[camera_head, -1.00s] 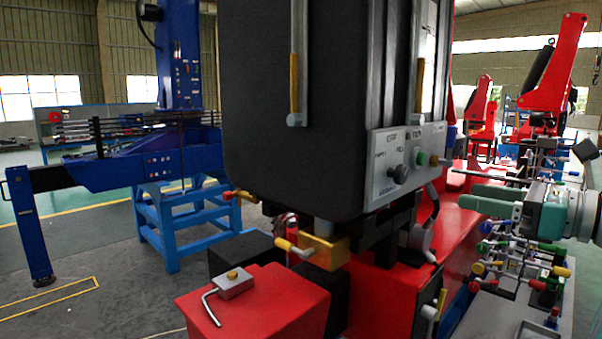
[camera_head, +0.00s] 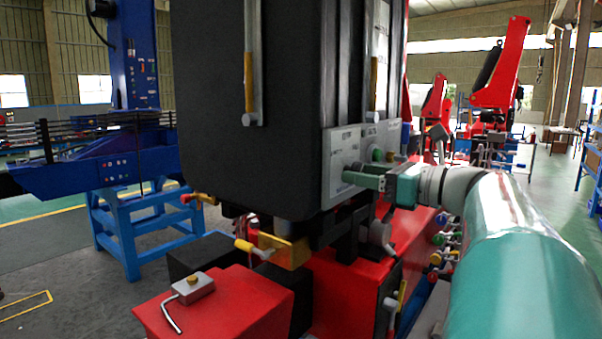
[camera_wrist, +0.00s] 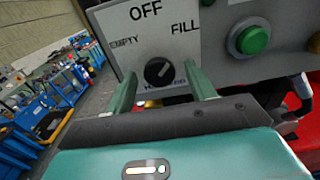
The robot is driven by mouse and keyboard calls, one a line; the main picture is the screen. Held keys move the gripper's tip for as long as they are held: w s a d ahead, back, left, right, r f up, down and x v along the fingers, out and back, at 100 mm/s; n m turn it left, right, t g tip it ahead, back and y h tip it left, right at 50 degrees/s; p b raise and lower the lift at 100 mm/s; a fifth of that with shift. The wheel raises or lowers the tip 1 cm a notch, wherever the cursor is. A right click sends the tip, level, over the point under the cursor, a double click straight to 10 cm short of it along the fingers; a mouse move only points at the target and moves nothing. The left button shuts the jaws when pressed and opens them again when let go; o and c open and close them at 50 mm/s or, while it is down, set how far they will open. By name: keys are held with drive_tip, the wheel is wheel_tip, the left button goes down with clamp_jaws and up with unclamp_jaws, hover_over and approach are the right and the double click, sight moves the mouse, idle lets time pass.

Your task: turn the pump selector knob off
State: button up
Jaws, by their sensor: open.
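The selector knob (camera_wrist: 158,71) is black and round, on a grey plate (camera_wrist: 108,20) marked OFF at top, EMPTY at left and FILL at right. A pale mark on the knob seems to slant to the upper right, towards FILL. My gripper (camera_wrist: 163,77) is open in the wrist view, with one green finger on each side of the knob. I see a gap between the fingers and the knob; contact is not visible. In the head view my gripper (camera_head: 348,178) is at the control panel (camera_head: 340,150) and hides the knob. Lettering below the knob is partly hidden.
A green button (camera_wrist: 251,38) sits right of the knob, with a yellow one (camera_wrist: 315,42) at the picture's edge. The black cabinet (camera_head: 240,100) stands left of the panel. A red box (camera_head: 220,305) and yellow-handled lever (camera_head: 262,247) are below.

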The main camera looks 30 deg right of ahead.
drive_tip(key=shift+w+a, duration=0.1)
drive_tip(key=shift+w, duration=0.05)
drive_tip(key=c, duration=1)
drive_tip(key=shift+o, duration=0.2)
drive_tip(key=shift+n, duration=4.3)
